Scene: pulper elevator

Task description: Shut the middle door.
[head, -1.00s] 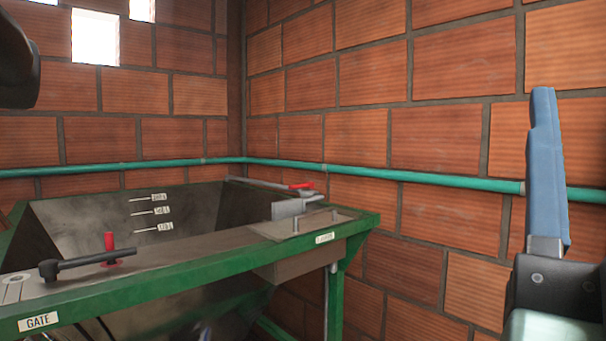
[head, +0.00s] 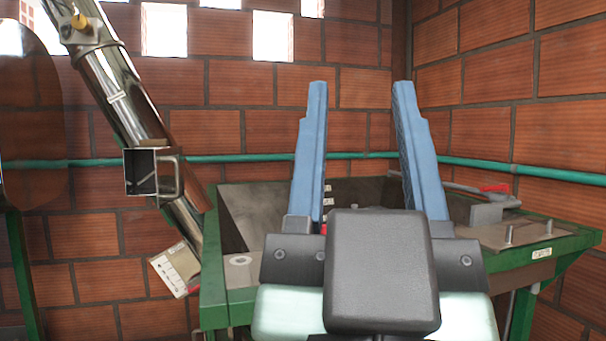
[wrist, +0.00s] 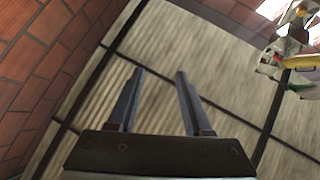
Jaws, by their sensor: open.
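My gripper (head: 360,85) is open and empty, with its two blue fingers pointing up in front of the green-framed hopper in the head view. It also shows open in the wrist view (wrist: 161,72), with nothing between the fingers. A slanted shiny metal tube (head: 125,95) stands left of the gripper. A small square box-like fitting (head: 141,172) with a dark opening and a frame-like handle (head: 169,175) is on the tube, well left of the gripper and apart from it. I cannot tell whether this fitting is the middle door.
The green-framed hopper (head: 555,248) fills the middle and right, partly hidden by my gripper. A red-handled lever (head: 492,188) lies on its far right side. A tilted white label plate (head: 177,269) sits low by the tube. A teal pipe (head: 540,172) runs along the brick walls.

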